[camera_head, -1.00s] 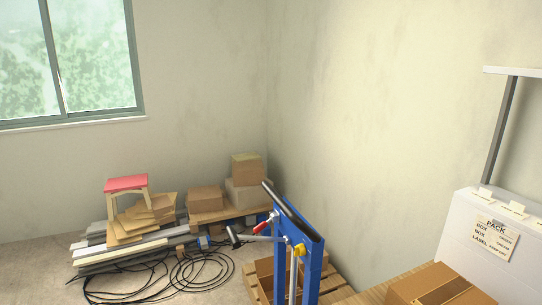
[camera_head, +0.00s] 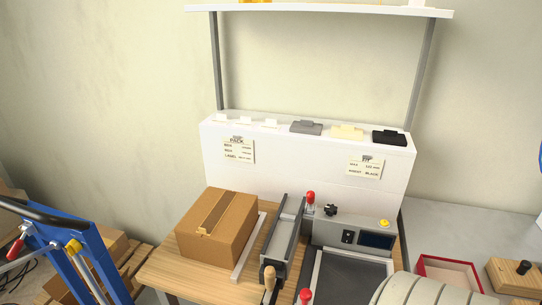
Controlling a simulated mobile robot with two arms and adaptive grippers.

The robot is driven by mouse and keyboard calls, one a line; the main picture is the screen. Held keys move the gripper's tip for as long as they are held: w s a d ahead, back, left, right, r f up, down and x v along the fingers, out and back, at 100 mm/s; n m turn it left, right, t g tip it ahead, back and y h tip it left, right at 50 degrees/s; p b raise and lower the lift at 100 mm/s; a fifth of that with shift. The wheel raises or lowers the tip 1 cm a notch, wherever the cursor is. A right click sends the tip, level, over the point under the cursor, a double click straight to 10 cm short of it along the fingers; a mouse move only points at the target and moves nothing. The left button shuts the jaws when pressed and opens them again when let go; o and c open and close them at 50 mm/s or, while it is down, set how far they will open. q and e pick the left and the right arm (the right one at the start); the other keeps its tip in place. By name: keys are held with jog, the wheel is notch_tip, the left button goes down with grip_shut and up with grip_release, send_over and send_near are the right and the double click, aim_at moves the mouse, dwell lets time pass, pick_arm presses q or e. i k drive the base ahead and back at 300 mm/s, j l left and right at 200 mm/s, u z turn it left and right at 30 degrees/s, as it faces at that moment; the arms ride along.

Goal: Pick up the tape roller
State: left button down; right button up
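No tape roller can be made out with certainty. A tool with a light wooden handle (camera_head: 268,276) stands at the front end of a grey metal channel (camera_head: 284,234) on the wooden bench (camera_head: 163,276). Its lower part is cut off by the frame edge, so I cannot tell whether it is the tape roller. A closed, taped cardboard box (camera_head: 218,228) sits on the bench to its left. Neither of my grippers shows in the view.
A grey machine (camera_head: 353,236) with red and yellow knobs stands right of the channel. A white panel (camera_head: 305,158) with labels rises behind, under a shelf (camera_head: 320,10). A red-rimmed tray (camera_head: 447,273) lies at right. A blue frame (camera_head: 70,250) stands at left beside a pallet.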

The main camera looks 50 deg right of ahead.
aim_at(272, 291)
jog(key=z, duration=1.5)
